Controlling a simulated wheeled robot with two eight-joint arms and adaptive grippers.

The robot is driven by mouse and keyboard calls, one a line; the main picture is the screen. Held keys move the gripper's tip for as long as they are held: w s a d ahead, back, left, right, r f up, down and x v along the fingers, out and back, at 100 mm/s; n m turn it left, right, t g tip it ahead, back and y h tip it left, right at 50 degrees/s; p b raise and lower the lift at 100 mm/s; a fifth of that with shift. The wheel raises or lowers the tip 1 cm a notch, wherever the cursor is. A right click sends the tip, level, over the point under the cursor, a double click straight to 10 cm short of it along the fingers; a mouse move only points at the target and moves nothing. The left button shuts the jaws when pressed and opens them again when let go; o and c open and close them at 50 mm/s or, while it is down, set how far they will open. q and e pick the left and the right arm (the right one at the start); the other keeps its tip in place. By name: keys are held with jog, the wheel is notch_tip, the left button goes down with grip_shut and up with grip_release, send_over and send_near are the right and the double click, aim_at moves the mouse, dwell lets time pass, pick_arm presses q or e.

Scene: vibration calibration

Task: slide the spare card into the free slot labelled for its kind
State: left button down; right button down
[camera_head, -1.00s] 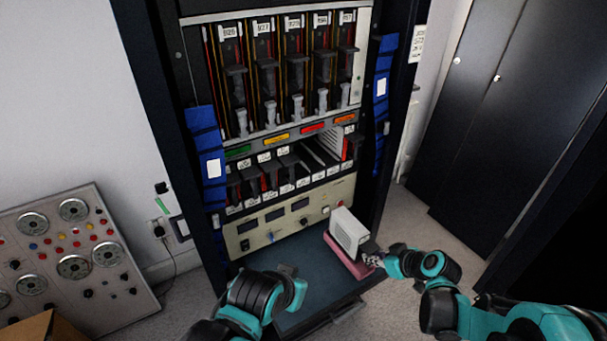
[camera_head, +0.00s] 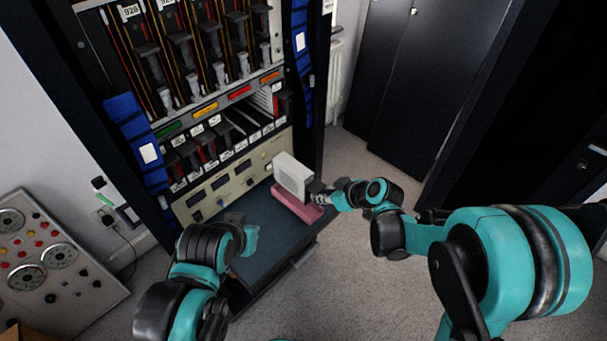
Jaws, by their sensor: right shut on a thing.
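The spare card (camera_head: 292,177) is a pale grey box-like module standing upright at the right end of the blue-grey shelf (camera_head: 262,226). It is on or just above a pink pad (camera_head: 296,206); I cannot tell if they touch. My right gripper (camera_head: 317,190) is shut on the card's right end. My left gripper (camera_head: 237,222) is over the shelf's left part, away from the card; its fingers are hard to make out. The rack's lower card row has a wide gap (camera_head: 265,103) toward its right end. Its small white labels are too small to read.
The upper row holds several tall cards with dark handles (camera_head: 180,38). A beige instrument panel (camera_head: 232,184) is between the lower row and the shelf. Blue straps (camera_head: 135,130) hang on the rack's sides. A dial panel (camera_head: 45,262) stands at left. Floor right of the shelf is clear.

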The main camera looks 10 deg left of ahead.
jog(key=s+d+r+p, duration=0.1)
jog(key=s+r+p, duration=0.4)
jog(key=r+p, duration=0.4)
jog(key=s+d+r+p, duration=0.1)
jog(key=s+r+p, duration=0.4)
jog(key=r+p, duration=0.4)
jog(key=w+a+f+b, duration=0.1)
jog(key=w+a+b, duration=0.1)
jog(key=w+a, duration=0.5)
jog(key=shift+w+a+f, duration=0.15)
jog(key=shift+w+a, duration=0.1)
jog(key=shift+a, duration=1.4)
jog(key=shift+a+b, duration=0.1)
jog(key=shift+b, duration=0.35)
jog(key=shift+w, duration=0.1)
jog(key=shift+w+a+b, duration=0.2)
jog(key=shift+w+a, duration=0.5)
jog(key=shift+a, duration=0.3)
jog(key=shift+w+a+b, duration=0.2)
jog(key=shift+w+a, duration=0.45)
jog(key=shift+a, duration=0.3)
jog(key=shift+w+a+b, duration=0.2)
jog(key=shift+w+a, duration=0.4)
jog(key=shift+a, duration=0.2)
jog(key=shift+w+a+b, duration=0.15)
jog(key=shift+w+a, duration=0.45)
jog(key=shift+a, duration=0.2)
